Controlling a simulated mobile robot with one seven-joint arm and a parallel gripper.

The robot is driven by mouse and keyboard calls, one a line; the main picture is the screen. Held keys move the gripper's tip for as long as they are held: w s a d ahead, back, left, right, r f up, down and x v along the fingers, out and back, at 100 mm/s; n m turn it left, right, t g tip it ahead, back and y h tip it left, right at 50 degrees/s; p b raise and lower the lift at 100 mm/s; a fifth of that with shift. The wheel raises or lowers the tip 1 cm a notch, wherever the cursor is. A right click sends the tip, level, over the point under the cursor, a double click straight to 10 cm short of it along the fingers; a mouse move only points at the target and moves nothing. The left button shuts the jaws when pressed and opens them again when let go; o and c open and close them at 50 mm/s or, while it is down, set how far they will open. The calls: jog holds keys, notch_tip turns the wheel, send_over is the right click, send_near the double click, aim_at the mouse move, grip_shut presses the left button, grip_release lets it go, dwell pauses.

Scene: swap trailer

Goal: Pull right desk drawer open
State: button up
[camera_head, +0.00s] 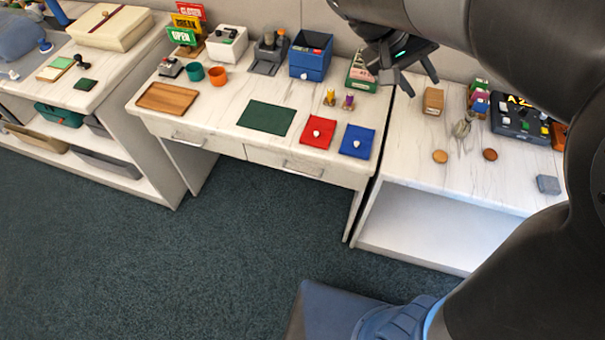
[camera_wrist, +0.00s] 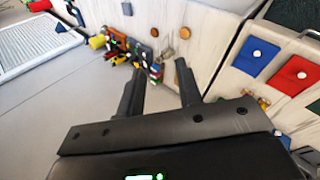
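The white marble-look desk (camera_head: 212,108) has two drawers side by side under its top. The right drawer (camera_head: 335,173) is closed, its front flush with the desk, and has a slim grey bar handle (camera_head: 303,169). The left drawer (camera_head: 170,130) is also closed, with a similar handle (camera_head: 188,141). My gripper (camera_head: 405,82) is open and empty, high above the desk's back right side and well away from the right drawer's handle. In the wrist view its two fingers (camera_wrist: 159,68) are apart with nothing between them.
A green mat (camera_head: 266,118), red cloth (camera_head: 318,133) and blue cloth (camera_head: 357,141) lie above the drawers. The right-hand shelf unit (camera_head: 415,160) stands beside the desk. The dark carpet (camera_head: 235,235) before the drawers is clear. A blue-grey object (camera_head: 335,310) is at the bottom.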

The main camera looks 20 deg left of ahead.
jog(key=s+a+r+n+t+h, duration=0.15)
jog(key=a+t, duration=0.25)
jog(key=a, duration=0.6)
jog(key=s+a+n+t+h, duration=0.1)
jog(key=a+t+h, duration=0.2)
jog(key=a, duration=0.8)
jog(key=s+a+n+t+h, duration=0.15)
jog(key=a+t, duration=0.25)
jog(key=a, duration=0.6)
jog(key=m, duration=0.1)
send_near(303, 175)
jog(key=x, duration=1)
jog(key=shift+w+a+f, duration=0.15)
jog(key=shift+w+f, duration=0.05)
jog(key=shift+w, duration=0.05)
grip_shut()
